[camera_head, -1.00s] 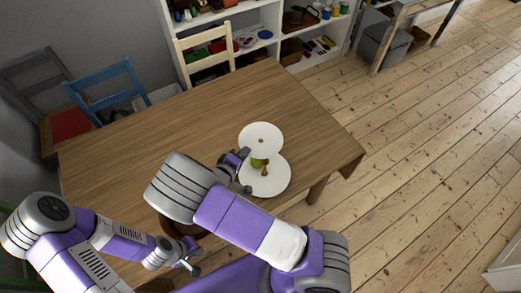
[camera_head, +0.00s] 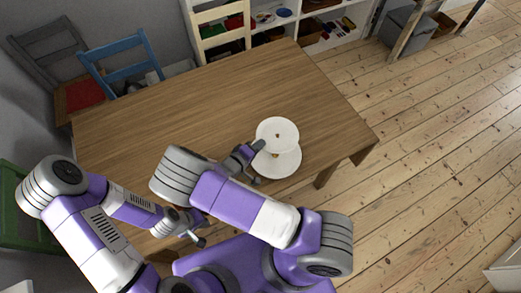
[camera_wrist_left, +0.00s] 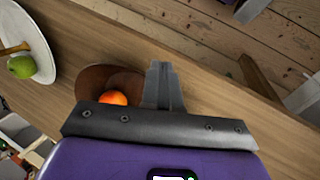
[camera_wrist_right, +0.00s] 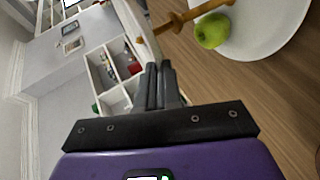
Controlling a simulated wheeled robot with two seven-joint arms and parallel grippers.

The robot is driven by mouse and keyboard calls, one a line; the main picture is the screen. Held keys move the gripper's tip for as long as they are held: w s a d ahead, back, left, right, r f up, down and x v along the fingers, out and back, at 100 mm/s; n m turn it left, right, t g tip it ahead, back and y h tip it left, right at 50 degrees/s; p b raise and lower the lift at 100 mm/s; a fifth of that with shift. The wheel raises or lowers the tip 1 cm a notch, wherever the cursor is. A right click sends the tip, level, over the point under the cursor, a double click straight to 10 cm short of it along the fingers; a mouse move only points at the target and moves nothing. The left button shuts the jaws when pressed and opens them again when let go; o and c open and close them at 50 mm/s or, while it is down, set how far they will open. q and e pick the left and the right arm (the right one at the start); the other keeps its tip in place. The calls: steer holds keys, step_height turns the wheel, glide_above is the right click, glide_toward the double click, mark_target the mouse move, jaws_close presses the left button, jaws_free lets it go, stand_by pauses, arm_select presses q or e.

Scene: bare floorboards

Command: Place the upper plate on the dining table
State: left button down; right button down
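The upper plate (camera_head: 278,127) is a white disc with a small dark mark at its centre. In the head view it overlaps the far part of the larger white lower plate (camera_head: 280,168). The lower plate also shows in the right wrist view (camera_wrist_right: 268,35), with a green apple (camera_wrist_right: 212,31) and a turned wooden stem (camera_wrist_right: 178,20) by it. My right gripper (camera_wrist_right: 158,66) points past the stem, its fingers close together and seemingly empty. My left gripper (camera_wrist_left: 162,66) has its fingers together, apart from the plates. The wooden dining table (camera_head: 190,115) lies below.
A brown bowl with an orange (camera_wrist_left: 114,98) stands beside my left gripper. A blue chair (camera_head: 125,62) and a cream chair (camera_head: 222,28) stand at the far side, with shelves behind. The table's middle and far left are bare.

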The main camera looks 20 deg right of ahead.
step_height(320, 180, down, 4)
steer(key=shift+r, duration=0.1)
stand_by(0.4)
steer(key=shift+f, duration=0.25)
steer(key=c, duration=1.3)
jaws_free()
